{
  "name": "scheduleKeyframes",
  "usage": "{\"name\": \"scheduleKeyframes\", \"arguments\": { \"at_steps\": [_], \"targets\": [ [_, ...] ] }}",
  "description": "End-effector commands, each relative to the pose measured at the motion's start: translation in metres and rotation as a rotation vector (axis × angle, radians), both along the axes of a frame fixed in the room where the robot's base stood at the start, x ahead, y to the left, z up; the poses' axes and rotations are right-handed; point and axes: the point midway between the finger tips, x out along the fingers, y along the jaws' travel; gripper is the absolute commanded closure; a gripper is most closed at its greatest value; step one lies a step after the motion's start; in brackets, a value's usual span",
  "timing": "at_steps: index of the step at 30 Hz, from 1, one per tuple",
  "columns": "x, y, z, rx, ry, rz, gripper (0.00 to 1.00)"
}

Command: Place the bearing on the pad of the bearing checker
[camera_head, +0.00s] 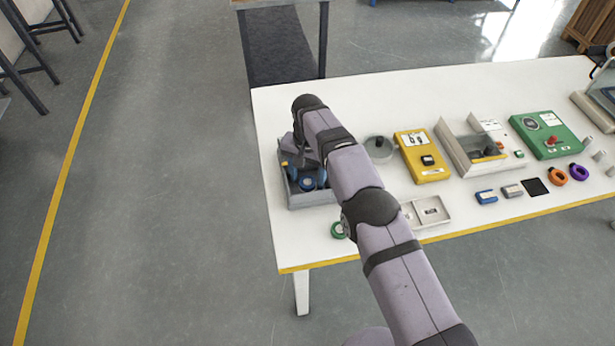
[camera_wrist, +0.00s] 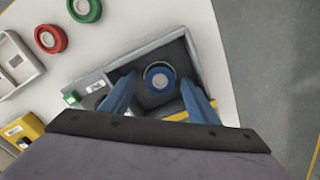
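The bearing checker appears to be the grey open box (camera_head: 312,201) with a dark inside at the table's left end; in the wrist view its wall (camera_wrist: 140,50) surrounds a dark pad (camera_wrist: 180,58). A blue ring-shaped bearing (camera_head: 307,184) with a pale centre sits in it; it also shows in the wrist view (camera_wrist: 160,78), lying flat on the pad. My gripper (camera_wrist: 158,79) is over the box, its blue fingers apart on either side of the bearing, with gaps visible on both sides. My arm hides part of the box in the head view.
A green ring (camera_wrist: 84,9) and a red ring (camera_wrist: 50,39) lie beside the box. A pale tray (camera_head: 440,223), yellow device (camera_head: 422,155), grey device (camera_head: 458,155) and green device (camera_head: 545,135) stand to the right. The table's front edge is close to the box.

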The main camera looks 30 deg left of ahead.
Motion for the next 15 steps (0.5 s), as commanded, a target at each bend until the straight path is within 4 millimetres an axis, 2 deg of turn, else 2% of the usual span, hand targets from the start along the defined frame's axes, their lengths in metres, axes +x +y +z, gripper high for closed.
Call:
{"name": "scheduleKeyframes", "arguments": {
  "at_steps": [11,15],
  "targets": [
    [0.000,0.000,0.007,0.001,-0.001,0.000,0.45],
    [0.001,0.001,0.024,0.003,-0.003,0.000,0.45]
  ]
}}
